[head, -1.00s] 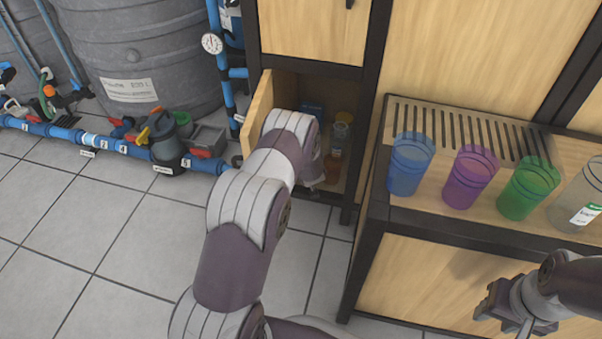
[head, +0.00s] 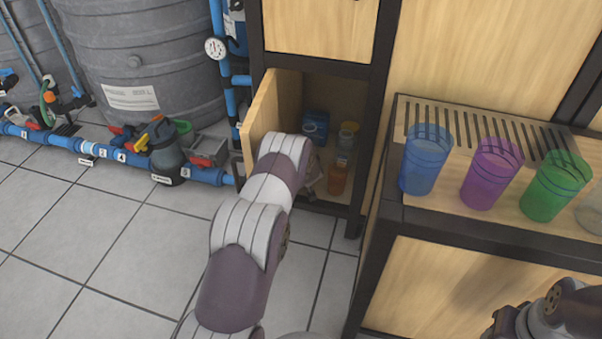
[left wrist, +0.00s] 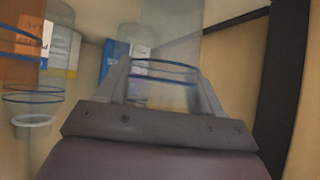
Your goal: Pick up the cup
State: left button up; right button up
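In the left wrist view a clear cup (left wrist: 165,73) with blue rings stands between the two spread fingers of my left gripper (left wrist: 163,90). Its sides line up closely with the fingertips, but I cannot tell whether they touch. In the head view my left gripper (head: 313,172) reaches into the open cabinet, mostly hidden by my arm. A blue cup (head: 425,160), a purple cup (head: 491,174) and a green cup (head: 553,186) stand on the counter at right. My right gripper (head: 505,325) is low at the right, its fingers partly cut off.
The cabinet (head: 325,85) also holds an amber bottle (head: 337,180), a blue box (head: 317,120) and a jar (head: 348,135). The open cabinet door (head: 262,110) stands left of my arm. Blue pipes (head: 110,152) and grey tanks (head: 140,60) are at left; the floor in front is free.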

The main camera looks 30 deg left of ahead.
pick_arm(q)
jog(key=shift+r, duration=0.1)
jog(key=s+d+r+p, duration=0.3)
jog(key=s+d+p, duration=0.7)
jog(key=s+p, duration=0.3)
jog(key=shift+s+d, duration=0.35)
jog(key=shift+s, duration=0.45)
